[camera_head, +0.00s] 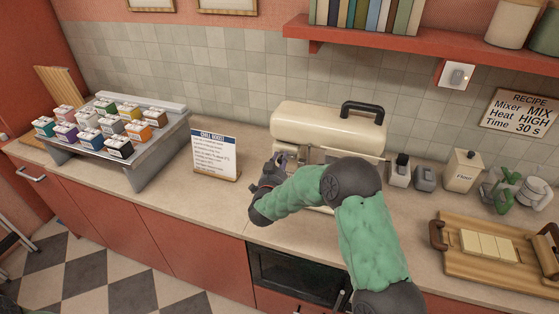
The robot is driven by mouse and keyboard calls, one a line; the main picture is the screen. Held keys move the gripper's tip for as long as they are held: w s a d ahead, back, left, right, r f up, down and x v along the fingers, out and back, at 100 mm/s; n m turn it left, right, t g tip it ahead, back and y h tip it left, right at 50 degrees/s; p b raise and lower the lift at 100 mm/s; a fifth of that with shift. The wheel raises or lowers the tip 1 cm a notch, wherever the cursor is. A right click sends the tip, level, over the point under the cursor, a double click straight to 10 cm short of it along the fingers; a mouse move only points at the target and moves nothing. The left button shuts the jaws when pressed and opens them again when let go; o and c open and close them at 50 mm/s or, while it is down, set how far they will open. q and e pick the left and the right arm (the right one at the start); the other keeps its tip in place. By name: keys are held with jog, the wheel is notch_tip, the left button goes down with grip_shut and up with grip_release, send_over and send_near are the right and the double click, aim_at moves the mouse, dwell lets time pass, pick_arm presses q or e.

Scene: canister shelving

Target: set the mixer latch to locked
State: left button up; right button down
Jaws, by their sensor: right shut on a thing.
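The mixer (325,125) is a cream, box-shaped appliance with a black handle on its lid, standing against the tiled wall at the middle of the counter. My right arm, green with dark joints, comes up from the bottom right and crosses in front of it. My right gripper (281,160) is at the mixer's front left and is shut on a small part there, which looks like the latch. The fingers and arm hide most of that part, so its setting cannot be read. My left gripper is out of view.
A recipe sign (525,112) hangs on the right wall. A text card (215,154) stands left of the gripper, and a rack (160,140) of several coloured canisters is farther left. A flour canister (462,171) and a wooden tray (480,255) are on the right.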

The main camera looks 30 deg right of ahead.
aim_at(292, 159)
jog(key=s+d, duration=0.2)
jog(key=shift+s+d+b, duration=0.1)
jog(key=shift+s+b, duration=0.2)
jog(key=shift+b, duration=0.05)
jog(key=shift+d+f, duration=0.1)
jog(key=c, duration=1.4)
grip_release()
jog(key=o, duration=0.3)
jog(key=shift+s, duration=0.15)
jog(key=shift+s+d, duration=0.1)
jog(key=shift+d, duration=0.05)
jog(key=shift+a, duration=0.35)
jog(key=v, duration=1.1)
jog(key=shift+s+a, duration=0.1)
jog(key=shift+s, duration=0.15)
